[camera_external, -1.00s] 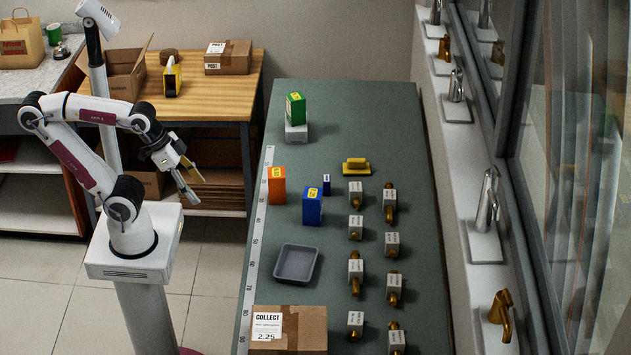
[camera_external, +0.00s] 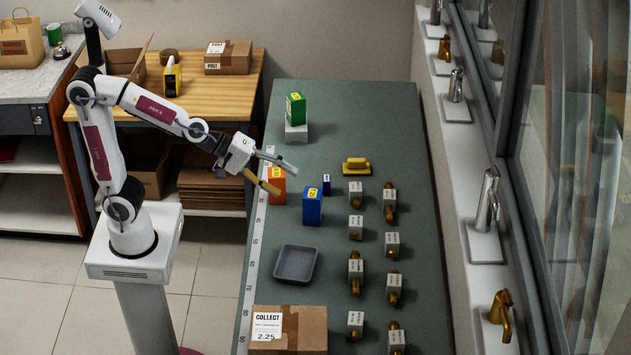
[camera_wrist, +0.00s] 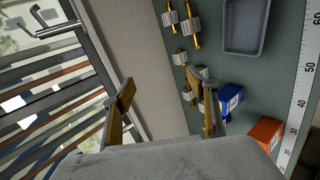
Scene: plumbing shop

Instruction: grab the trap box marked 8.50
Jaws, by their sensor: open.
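Three boxes with yellow price labels are on the green bench: an orange box (camera_external: 277,186), a blue box (camera_external: 312,207) and a green box (camera_external: 296,107) on a small grey block (camera_external: 296,132). I cannot read the prices, so I cannot tell which is 8.50. My gripper (camera_external: 287,177) is open and empty, its fingers above and beside the orange box in the outside view, partly covering it. In the wrist view, my open fingers (camera_wrist: 165,80) point past the bench; the blue box (camera_wrist: 230,99) and orange box (camera_wrist: 264,135) are at lower right.
A small dark blue item (camera_external: 326,185) stands beside the blue box, with a yellow object (camera_external: 356,166) to its right. A grey tray (camera_external: 296,264), a cardboard box (camera_external: 288,330) and several tagged brass fittings (camera_external: 355,227) occupy the nearer bench. Bench space around the green box is clear.

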